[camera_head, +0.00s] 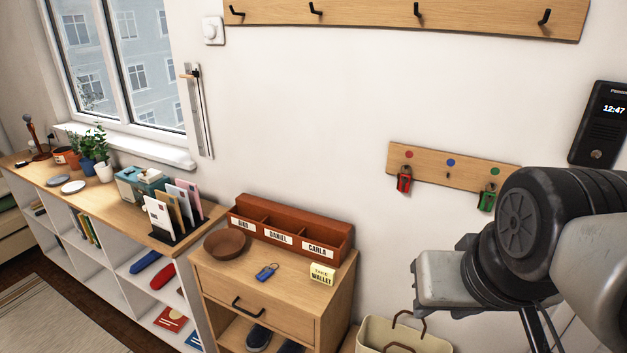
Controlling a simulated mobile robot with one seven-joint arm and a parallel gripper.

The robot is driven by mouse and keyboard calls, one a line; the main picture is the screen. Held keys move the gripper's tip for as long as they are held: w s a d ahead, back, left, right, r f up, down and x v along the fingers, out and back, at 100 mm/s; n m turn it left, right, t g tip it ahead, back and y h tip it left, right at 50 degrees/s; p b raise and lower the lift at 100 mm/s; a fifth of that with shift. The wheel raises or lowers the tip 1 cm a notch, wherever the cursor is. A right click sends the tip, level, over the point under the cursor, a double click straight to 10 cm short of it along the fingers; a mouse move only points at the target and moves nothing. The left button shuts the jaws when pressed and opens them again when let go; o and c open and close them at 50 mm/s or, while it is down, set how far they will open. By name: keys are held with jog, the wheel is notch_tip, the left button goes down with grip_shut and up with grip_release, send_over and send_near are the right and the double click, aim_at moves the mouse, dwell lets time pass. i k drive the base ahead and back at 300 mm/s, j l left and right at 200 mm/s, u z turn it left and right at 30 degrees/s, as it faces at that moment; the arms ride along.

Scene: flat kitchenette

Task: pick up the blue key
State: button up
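The blue key (266,272) lies flat on top of the small wooden cabinet (215,288). It has a blue body and a small ring at its upper right end. It lies between a brown round bowl and a small yellow sign. My arm comes in from the right side of the picture, well to the right of the key and apart from it. The fingers of my gripper cannot be made out.
A brown bowl (225,243), a red-brown name organizer (290,228) and a "take wallet" sign (322,274) surround the key. A key rack (455,167) on the wall holds red and green keys. A beige bag (400,338) stands right of the cabinet.

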aim_at(266, 272)
jog(key=i+j, duration=0.15)
jog(key=j, duration=0.35)
jog(key=i+j, duration=0.1)
jog(key=j, duration=0.4)
jog(key=i+j+z, duration=0.1)
jog(key=j, duration=0.4)
jog(key=i+j, duration=0.15)
jog(key=j, duration=0.35)
